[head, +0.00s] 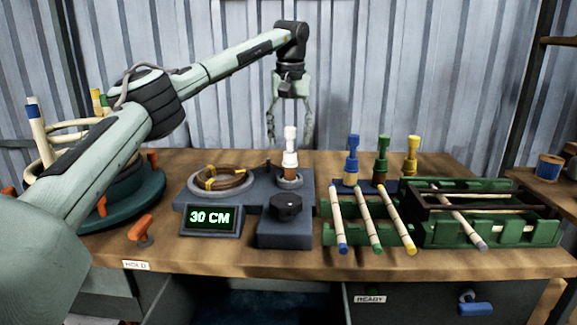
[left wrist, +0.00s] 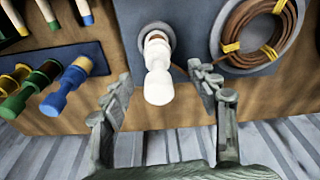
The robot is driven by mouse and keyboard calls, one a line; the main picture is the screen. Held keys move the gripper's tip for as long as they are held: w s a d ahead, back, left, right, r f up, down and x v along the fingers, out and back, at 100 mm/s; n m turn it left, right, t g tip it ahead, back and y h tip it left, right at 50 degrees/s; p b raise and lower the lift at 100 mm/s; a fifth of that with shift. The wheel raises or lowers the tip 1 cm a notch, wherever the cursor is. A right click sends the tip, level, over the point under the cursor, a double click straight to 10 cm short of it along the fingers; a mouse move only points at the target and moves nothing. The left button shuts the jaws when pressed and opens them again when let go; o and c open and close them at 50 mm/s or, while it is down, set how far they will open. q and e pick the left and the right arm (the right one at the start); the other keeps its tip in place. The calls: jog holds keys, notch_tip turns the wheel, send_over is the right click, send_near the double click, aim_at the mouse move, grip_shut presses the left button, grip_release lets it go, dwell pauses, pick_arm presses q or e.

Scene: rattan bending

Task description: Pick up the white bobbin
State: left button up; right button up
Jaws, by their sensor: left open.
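The white bobbin (head: 290,146) stands upright in a round socket on the dark grey station with the display. In the left wrist view the white bobbin (left wrist: 158,82) lies between and a little ahead of the fingers, its base in the socket. My left gripper (head: 290,138) hangs pointing down, above and behind the bobbin in the head view. Its two fingers (left wrist: 165,92) are spread apart on either side of the bobbin, with clear gaps and nothing held. My right gripper is not in view.
A brown coil (head: 220,179) tied in yellow lies left of the bobbin. Blue (head: 352,158), green (head: 381,158) and yellow (head: 412,156) bobbins stand to the right. A green rack (head: 430,232) holds several tipped sticks. A black knob (head: 286,205) sits in front, near the display (head: 210,218).

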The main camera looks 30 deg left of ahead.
aim_at(290, 161)
pick_arm(q)
jog(key=f, duration=0.6)
jog(key=shift+w+a, duration=0.15)
jog(key=shift+w, duration=0.15)
jog(key=shift+r, duration=0.1)
jog(key=c, duration=1.3)
